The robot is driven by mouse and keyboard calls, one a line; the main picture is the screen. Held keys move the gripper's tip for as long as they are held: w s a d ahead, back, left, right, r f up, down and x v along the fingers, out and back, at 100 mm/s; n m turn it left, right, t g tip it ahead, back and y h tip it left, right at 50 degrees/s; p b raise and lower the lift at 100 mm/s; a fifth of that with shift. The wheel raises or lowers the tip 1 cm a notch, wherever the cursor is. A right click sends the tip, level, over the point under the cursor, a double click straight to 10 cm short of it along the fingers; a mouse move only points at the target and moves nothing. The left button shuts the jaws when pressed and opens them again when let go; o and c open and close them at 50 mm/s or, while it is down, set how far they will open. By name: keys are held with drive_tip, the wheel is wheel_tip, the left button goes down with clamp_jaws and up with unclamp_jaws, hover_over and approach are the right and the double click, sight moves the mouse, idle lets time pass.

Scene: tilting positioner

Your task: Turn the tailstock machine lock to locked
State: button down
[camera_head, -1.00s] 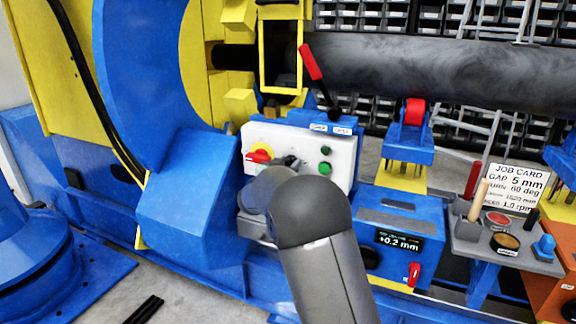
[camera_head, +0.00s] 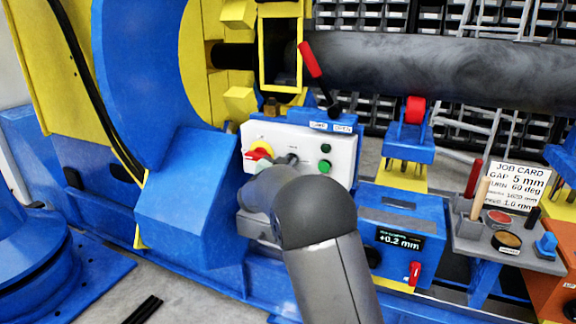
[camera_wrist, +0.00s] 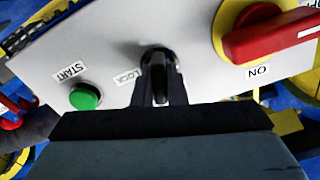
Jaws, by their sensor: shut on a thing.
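The lock switch is a black rotary knob (camera_wrist: 157,62) on a light grey control panel (camera_wrist: 110,45), with a LOCK label beside it. In the wrist view my gripper (camera_wrist: 159,82) has one finger on each side of the knob's black handle, shut on it. The handle points roughly down the wrist picture, towards the gripper body. In the head view the panel (camera_head: 336,147) faces me, and my grey wrist and forearm hide its lower middle and most of the knob.
On the same panel are a red rotary switch on a yellow ring (camera_wrist: 272,38), marked ON, and a green START button (camera_wrist: 85,96). A blue box with a +0.2 mm display (camera_head: 398,240) stands right of my arm. A tool tray (camera_head: 508,262) and job card (camera_head: 520,187) are farther right.

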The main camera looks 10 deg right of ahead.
drive_tip(key=m+b, duration=0.1)
drive_tip(key=m, duration=0.2)
drive_tip(key=shift+f+m+b, duration=0.2)
drive_tip(key=shift+m+b, duration=0.2)
drive_tip(key=m+b, duration=0.2)
drive_tip(key=m, duration=0.1)
drive_tip(key=shift+s+d+f+m, duration=0.1)
drive_tip(key=shift+m, duration=0.2)
drive_tip(key=m+b, duration=0.2)
drive_tip(key=m, duration=0.1)
drive_tip(key=shift+m+b, duration=0.3)
drive_tip(key=shift+b, duration=0.05)
drive_tip(key=shift+m+b, duration=1)
drive_tip(key=shift+m, duration=0.5)
drive_tip(key=c, duration=1.5)
unclamp_jaws()
drive_tip(key=shift+o, duration=0.2)
drive_tip(key=shift+s, duration=0.1)
